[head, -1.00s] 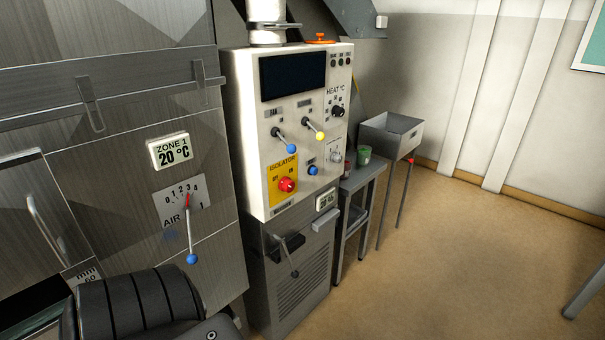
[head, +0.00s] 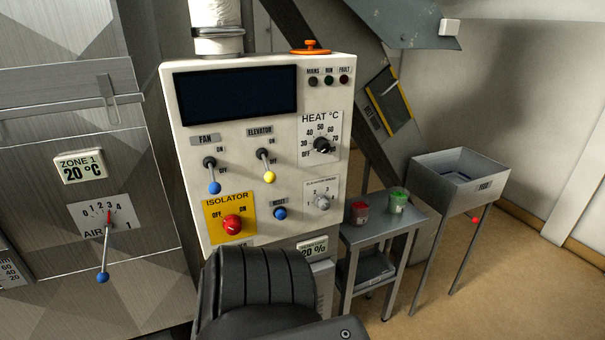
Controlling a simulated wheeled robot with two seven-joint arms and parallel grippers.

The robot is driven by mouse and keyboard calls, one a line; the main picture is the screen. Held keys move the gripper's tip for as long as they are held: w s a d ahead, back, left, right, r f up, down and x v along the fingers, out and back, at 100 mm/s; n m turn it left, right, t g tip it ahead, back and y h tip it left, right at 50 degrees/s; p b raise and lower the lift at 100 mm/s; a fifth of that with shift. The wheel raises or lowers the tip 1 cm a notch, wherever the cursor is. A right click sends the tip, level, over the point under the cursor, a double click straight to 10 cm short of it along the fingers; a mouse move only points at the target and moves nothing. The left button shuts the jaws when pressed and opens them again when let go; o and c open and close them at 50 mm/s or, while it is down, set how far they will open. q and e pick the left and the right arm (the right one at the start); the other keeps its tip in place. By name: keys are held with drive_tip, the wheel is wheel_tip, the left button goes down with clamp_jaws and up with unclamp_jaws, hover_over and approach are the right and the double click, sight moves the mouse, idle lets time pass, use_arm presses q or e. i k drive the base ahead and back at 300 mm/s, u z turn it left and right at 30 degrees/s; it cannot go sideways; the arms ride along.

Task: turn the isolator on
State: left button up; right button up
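The isolator is a red rotary knob (head: 232,225) on a yellow plate (head: 210,236) marked OFF on the left and ON on the right. It is at the lower left of the white control panel (head: 183,130) in the head view. The knob's exact pointing is too small to tell. A dark part of my own arm stands at the bottom centre, in front of the panel's lower edge. Neither gripper is in view.
Fan lever (head: 213,175), elevator lever (head: 267,166) and blue reset button (head: 280,213) sit close to the isolator. A steel side table (head: 370,232) with a red tub (head: 360,212) and a green tub (head: 398,201), and a feed bin (head: 452,192), stand right. Floor at far right is clear.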

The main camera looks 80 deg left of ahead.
sight(232, 224)
drive_tip(key=i, duration=1.2)
drive_tip(key=u, duration=2.6)
